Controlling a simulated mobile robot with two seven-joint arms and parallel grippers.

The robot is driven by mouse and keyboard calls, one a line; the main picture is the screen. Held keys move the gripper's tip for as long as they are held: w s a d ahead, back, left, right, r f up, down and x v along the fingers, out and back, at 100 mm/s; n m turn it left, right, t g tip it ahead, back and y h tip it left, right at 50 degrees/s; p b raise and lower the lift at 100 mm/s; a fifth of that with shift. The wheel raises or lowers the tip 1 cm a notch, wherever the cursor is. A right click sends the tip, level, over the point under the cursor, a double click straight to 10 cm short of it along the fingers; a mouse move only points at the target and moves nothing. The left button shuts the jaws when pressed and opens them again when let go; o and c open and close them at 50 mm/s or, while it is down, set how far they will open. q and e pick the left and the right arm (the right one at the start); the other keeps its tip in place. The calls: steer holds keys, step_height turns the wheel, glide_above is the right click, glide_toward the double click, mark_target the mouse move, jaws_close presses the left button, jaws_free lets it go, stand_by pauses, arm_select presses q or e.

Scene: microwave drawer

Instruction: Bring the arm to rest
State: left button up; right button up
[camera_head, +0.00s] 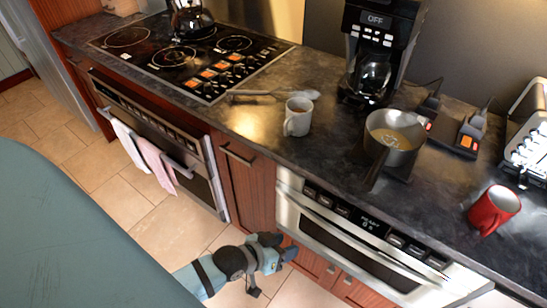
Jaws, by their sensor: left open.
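My left arm and gripper (283,254) show at the lower middle, blue-grey with black joints. The gripper is in front of the lower cabinets, below and left of the microwave drawer. It holds nothing that I can see, and its fingers are small and partly hidden by its own body. The microwave drawer (345,238) is stainless steel, set under the counter, and appears shut. My right gripper is not in view.
The dark counter (250,118) holds a white mug (298,117), a coffee maker (372,50), a metal pot (393,140) and a red mug (493,210). An oven (165,150) with towels is at the left. The tiled floor (120,200) is clear.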

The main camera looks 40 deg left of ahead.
arm_select(q)
steer(key=s+f+m, duration=0.1)
steer(key=s+f, duration=0.1)
steer(key=s+f+m+y, duration=0.1)
steer(key=s, duration=0.1)
steer(key=shift+s+f, duration=0.2)
steer(key=shift+f, duration=0.15)
steer(key=shift+r, duration=0.1)
step_height(320, 180, up, 10)
steer(key=p, duration=0.9)
steer(key=shift+a+f+p, duration=0.2)
steer(key=shift+a+p, duration=0.05)
steer(key=shift+p, duration=0.15)
